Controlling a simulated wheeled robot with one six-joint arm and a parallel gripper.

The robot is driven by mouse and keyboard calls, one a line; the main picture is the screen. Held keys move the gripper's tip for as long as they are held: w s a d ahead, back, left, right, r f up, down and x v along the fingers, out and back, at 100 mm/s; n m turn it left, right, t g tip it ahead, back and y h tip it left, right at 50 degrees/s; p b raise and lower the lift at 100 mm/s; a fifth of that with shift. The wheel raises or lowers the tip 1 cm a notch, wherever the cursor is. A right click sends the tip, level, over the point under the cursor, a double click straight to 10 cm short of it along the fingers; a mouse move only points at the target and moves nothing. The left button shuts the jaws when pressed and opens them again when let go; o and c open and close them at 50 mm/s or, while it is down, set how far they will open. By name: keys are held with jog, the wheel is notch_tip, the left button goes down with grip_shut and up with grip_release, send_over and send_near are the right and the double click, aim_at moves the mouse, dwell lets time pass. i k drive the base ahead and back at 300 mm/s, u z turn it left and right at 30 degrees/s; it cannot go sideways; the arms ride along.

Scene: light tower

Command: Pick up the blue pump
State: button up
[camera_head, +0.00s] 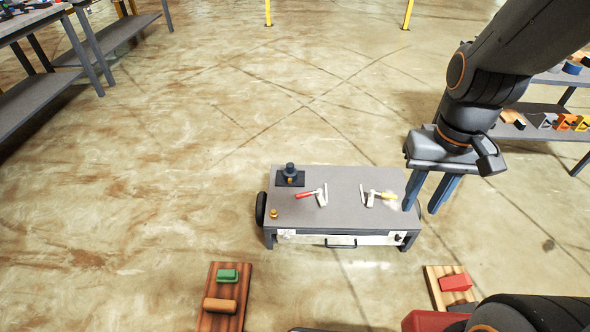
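A small dark blue pump-like object (291,170) stands upright on a black base plate at the back left of the low grey table (340,215). It looks like the blue pump, though it is too small to make out details. My gripper (422,208) points down at the right end of the table. Its two blue-grey fingers are apart and nothing shows between them. It is well to the right of the pump and does not touch it.
A red-handled tool (306,194) and a yellow-handled tool (388,195) lie on the table, with a small brass part (273,213) at front left. Wooden boards with a green block (228,276) and red block (456,282) are in front.

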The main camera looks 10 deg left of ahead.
aim_at(289, 176)
jog(key=i, duration=1.05)
jog(key=u, duration=0.9)
